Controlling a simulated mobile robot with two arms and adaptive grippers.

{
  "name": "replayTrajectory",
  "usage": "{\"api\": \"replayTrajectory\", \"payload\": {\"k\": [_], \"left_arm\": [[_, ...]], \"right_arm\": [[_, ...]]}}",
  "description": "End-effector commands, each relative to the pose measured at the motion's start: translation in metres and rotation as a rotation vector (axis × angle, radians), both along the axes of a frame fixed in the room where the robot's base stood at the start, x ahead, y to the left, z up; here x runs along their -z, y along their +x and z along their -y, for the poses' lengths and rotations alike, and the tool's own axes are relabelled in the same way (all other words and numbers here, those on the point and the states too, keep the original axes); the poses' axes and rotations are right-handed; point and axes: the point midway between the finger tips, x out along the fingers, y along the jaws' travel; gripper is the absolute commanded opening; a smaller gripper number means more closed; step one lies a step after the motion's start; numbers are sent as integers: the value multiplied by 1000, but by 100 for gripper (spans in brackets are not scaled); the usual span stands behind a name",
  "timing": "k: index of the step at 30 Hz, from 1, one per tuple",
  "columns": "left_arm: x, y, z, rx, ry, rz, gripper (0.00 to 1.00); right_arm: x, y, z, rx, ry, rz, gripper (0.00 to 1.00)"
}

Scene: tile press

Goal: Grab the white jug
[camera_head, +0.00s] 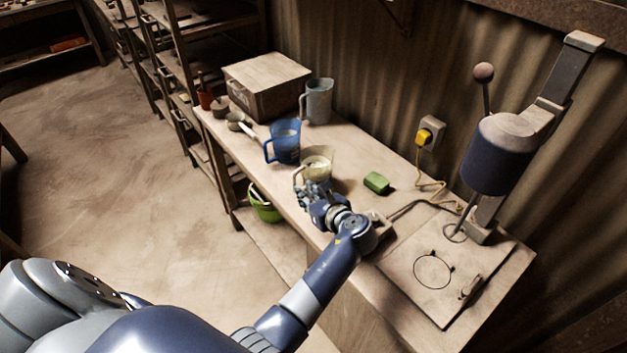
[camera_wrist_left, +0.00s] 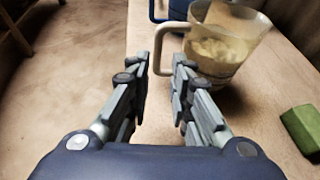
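The white jug (camera_head: 319,158) is whitish and see-through, with pale contents, and stands upright on the workbench. In the left wrist view the jug (camera_wrist_left: 226,45) is just ahead and to the right, with its pale handle (camera_wrist_left: 158,52) facing my gripper. My left gripper (camera_wrist_left: 160,62) is open, its two fingers apart. The handle shows between the fingertips in that view; I cannot tell whether they touch it. In the head view my left gripper (camera_head: 309,188) is right at the jug's near side and hides its lower part. My right gripper is not in view.
A blue jug (camera_head: 284,141) stands close behind the white jug, and a grey jug (camera_head: 318,101) stands farther back by a wooden box (camera_head: 266,84). A green block (camera_head: 377,183) lies to the right. The press (camera_head: 500,150) stands at the bench's right end.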

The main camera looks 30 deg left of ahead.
Motion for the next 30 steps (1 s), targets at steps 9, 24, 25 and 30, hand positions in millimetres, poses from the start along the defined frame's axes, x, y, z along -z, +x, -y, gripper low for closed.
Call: {"api": "replayTrajectory", "payload": {"k": [9,24,25,30], "left_arm": [[12,13,-25,-2,-1,4,20],[17,28,-54,1,-2,2,20],[17,28,-53,0,-2,1,20],[17,28,-53,0,-2,1,4]], "right_arm": [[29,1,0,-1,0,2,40],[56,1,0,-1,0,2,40],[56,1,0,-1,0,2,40],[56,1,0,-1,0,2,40]]}}
